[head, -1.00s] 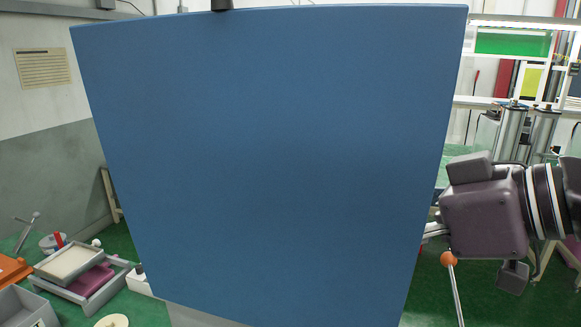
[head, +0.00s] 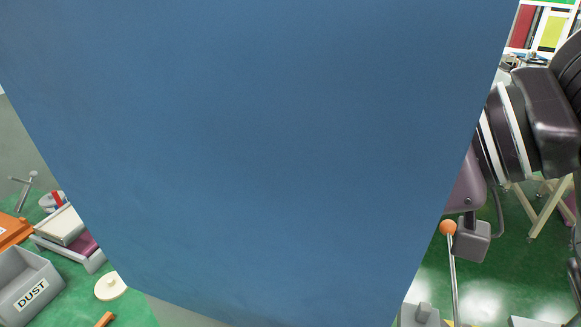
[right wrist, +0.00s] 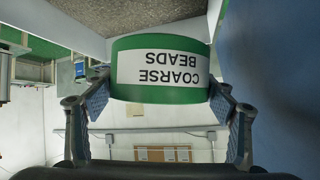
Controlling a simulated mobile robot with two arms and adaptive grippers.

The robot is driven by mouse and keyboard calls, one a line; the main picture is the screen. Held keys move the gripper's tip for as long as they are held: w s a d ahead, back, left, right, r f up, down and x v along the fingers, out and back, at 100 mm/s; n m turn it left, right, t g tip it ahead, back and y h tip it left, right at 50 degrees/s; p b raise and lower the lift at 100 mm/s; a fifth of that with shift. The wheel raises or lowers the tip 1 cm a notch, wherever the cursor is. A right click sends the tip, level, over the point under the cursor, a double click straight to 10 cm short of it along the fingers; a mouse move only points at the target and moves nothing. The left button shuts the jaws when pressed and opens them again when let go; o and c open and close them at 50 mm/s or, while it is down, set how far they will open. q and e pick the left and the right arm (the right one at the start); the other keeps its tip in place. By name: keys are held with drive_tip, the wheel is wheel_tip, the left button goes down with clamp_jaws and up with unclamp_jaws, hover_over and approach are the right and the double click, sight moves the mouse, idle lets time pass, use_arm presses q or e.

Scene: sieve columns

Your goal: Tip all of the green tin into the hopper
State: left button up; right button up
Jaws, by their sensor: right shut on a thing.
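In the right wrist view my right gripper (right wrist: 158,88) is shut on the green tin (right wrist: 160,96), one finger on each side. The tin's white label reads COARSE BEADS and appears upside down in that picture. Blue also shows beside the tin in the right wrist view (right wrist: 275,70). My left gripper is not in view.
A grey box marked DUST (head: 30,290) stands at the lower left, with a pale round disc (head: 110,286) beside it. A rod with an orange knob (head: 448,228) stands at the right below my arm. Green floor shows at the right.

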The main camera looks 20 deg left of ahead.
drive_tip(key=g+p, duration=0.1)
drive_tip(key=p, duration=0.1)
drive_tip(key=m+g+h+p, duration=0.1)
drive_tip(key=shift+w+r+h+p, duration=0.1)
drive_tip(key=shift+r+h+p, duration=0.2)
drive_tip(key=shift+p, duration=0.1)
drive_tip(key=shift+w+f+m+g, duration=0.1)
drive_tip(key=shift+f+m+g, duration=0.15)
drive_tip(key=shift+m+g, duration=0.15)
drive_tip(key=g, duration=0.1)
drive_tip(key=h, duration=0.1)
drive_tip(key=m+g, duration=0.1)
drive_tip(key=shift+w+a+r+g+h, duration=0.25)
drive_tip(key=shift+w+g+h, duration=0.05)
drive_tip(key=shift+w, duration=0.05)
drive_tip(key=shift+w+a+r+m+g+h, duration=0.1)
drive_tip(key=shift+w+m+g+h, duration=0.1)
drive_tip(key=shift+m+g+h, duration=0.3)
drive_tip(key=shift+w+a+r+m+g+h, duration=0.1)
drive_tip(key=shift+w+m+g, duration=0.1)
drive_tip(key=shift+g, duration=0.5)
idle(0.4)
